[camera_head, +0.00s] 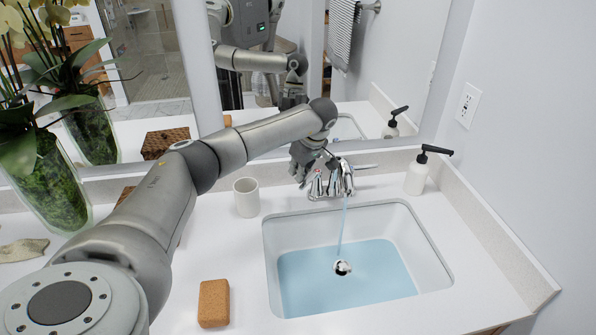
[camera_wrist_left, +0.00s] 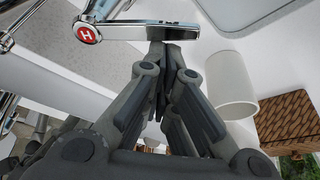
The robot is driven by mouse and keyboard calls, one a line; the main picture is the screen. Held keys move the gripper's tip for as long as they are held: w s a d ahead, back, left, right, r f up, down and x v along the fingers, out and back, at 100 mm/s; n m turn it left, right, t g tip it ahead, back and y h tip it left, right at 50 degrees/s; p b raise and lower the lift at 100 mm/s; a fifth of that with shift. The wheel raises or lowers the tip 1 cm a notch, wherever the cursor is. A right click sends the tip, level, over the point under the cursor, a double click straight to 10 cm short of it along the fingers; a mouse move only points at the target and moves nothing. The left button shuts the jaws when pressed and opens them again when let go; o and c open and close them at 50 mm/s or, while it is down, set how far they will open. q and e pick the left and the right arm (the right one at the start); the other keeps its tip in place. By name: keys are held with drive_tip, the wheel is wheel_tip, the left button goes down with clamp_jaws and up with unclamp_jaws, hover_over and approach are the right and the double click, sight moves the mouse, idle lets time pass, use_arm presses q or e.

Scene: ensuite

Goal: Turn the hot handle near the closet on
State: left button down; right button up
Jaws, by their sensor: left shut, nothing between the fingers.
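The chrome faucet (camera_head: 343,182) stands behind the sink, and a thin stream of water (camera_head: 342,228) falls from its spout. The hot handle, with a red H cap, shows at the top of the left wrist view (camera_wrist_left: 128,31). In the head view the hot handle (camera_head: 315,186) is on the faucet's left, partly hidden by my gripper. My left gripper (camera_head: 304,168) is shut and empty, beside and just above this handle. In the left wrist view its fingertips (camera_wrist_left: 166,55) are close to the lever; I cannot tell whether they touch. My right gripper is not in view.
The sink (camera_head: 436,262) holds bluish water. A white cup (camera_head: 246,197) stands left of the faucet, a soap dispenser (camera_head: 416,176) right of it. A sponge (camera_head: 214,303) lies at the front left. The mirror (camera_head: 400,60) rises behind, and a vase (camera_head: 50,190) stands at left.

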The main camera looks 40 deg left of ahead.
use_arm(q)
drive_tip(key=shift+r, duration=0.1)
drive_tip(key=p+v, duration=0.7)
drive_tip(key=v, duration=0.2)
drive_tip(key=shift+w+d+r+p, duration=0.15)
drive_tip(key=shift+w+r+p, duration=0.2)
drive_tip(key=shift+r, duration=0.05)
drive_tip(key=shift+d+f, duration=0.1)
idle(0.5)
